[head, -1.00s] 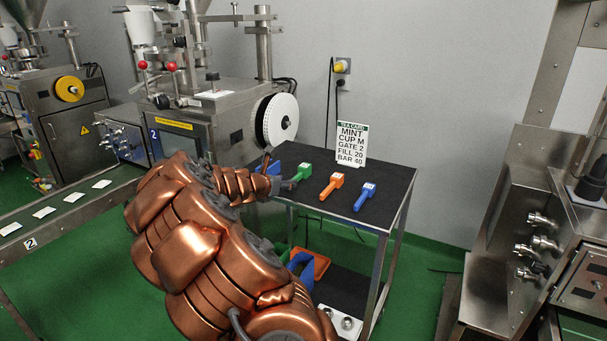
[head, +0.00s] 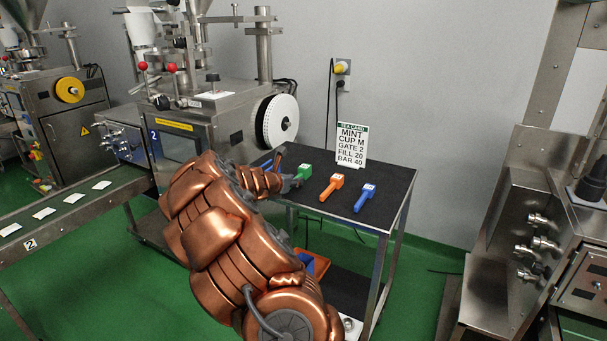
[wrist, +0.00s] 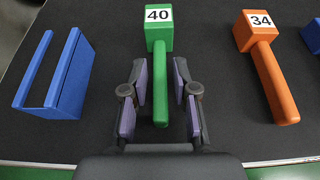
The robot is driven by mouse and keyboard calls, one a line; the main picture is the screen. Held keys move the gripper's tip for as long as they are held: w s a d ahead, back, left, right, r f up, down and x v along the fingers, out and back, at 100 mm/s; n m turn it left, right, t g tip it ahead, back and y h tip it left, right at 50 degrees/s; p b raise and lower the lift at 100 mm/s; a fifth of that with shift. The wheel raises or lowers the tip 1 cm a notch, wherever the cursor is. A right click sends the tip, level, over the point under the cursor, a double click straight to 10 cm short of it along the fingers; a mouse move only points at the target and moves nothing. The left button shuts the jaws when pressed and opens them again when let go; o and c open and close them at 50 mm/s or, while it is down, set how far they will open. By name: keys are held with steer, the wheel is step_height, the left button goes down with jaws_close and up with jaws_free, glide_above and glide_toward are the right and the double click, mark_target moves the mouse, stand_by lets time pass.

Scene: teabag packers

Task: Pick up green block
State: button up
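The green block (wrist: 160,30) is a cube marked 40 with a long green handle, lying on the black top of a small cart. In the wrist view my gripper (wrist: 160,75) is open, with one finger on each side of the handle and gaps on both sides. In the head view the green block (head: 304,172) is at the left of the row. There my gripper (head: 288,177) reaches it from the left, and the handle is mostly hidden.
An orange block (head: 332,186) marked 34 and a blue block (head: 365,196) lie to the right. A blue open holder (wrist: 58,75) lies left of the green block. A tea card (head: 351,145) stands at the cart's back. The cart top (head: 390,180) is clear at right.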

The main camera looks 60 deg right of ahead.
jaws_close()
steer(key=shift+r, duration=0.85)
step_height(320, 180, up, 2)
steer(key=shift+p, duration=0.35)
steer(key=a+r, duration=0.1)
steer(key=a, duration=1.5)
steer(key=shift+w+r, duration=0.15)
